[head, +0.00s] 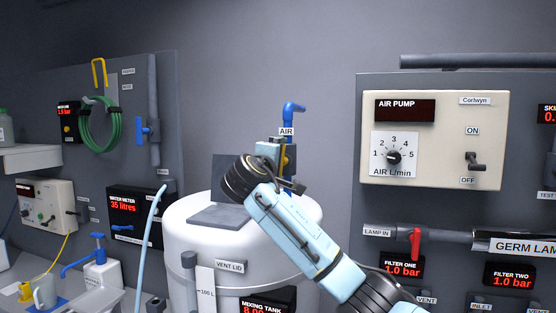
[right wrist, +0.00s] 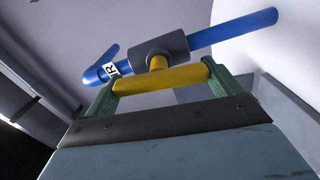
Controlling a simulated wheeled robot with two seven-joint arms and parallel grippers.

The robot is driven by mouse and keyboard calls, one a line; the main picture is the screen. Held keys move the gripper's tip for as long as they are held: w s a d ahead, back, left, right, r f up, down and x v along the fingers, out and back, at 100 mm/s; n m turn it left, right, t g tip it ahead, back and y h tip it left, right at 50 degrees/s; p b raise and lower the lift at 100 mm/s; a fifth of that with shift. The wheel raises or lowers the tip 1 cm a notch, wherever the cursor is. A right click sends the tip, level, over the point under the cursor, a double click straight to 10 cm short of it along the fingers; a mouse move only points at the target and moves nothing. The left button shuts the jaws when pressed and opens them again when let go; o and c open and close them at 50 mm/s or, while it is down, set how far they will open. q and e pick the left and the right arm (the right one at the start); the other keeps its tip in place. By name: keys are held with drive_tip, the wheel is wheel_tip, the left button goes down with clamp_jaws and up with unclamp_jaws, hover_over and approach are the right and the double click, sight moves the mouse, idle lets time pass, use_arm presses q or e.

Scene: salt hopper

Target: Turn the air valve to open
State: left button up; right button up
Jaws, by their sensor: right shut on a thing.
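The air valve has a yellow bar handle (right wrist: 160,80) on a grey body (right wrist: 160,50), set in a blue pipe (right wrist: 232,28). In the right wrist view the handle lies between the two green fingers of my right gripper (right wrist: 158,92), which is shut on it. The handle runs roughly along the pipe, at a slight angle. In the head view the blue pipe (head: 291,109) rises behind the AIR label (head: 287,131). My right gripper (head: 277,150) and wrist hide most of the valve there. My left gripper is not in view.
The white mixing tank (head: 190,235) stands below the valve, with a grey lid (head: 219,216) on top. The air pump panel (head: 436,140) is on the wall to the right. A green hose coil (head: 99,126) hangs on the left wall board.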

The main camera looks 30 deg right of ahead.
drive_tip(key=shift+f+n, duration=0.1)
drive_tip(key=shift+n, duration=0.6)
drive_tip(key=o, duration=0.7)
drive_tip(key=shift+a, duration=0.1)
drive_tip(key=b+v, duration=0.4)
drive_tip(key=v, duration=0.9)
drive_tip(key=shift+s, duration=0.15)
drive_tip(key=shift+a, duration=0.1)
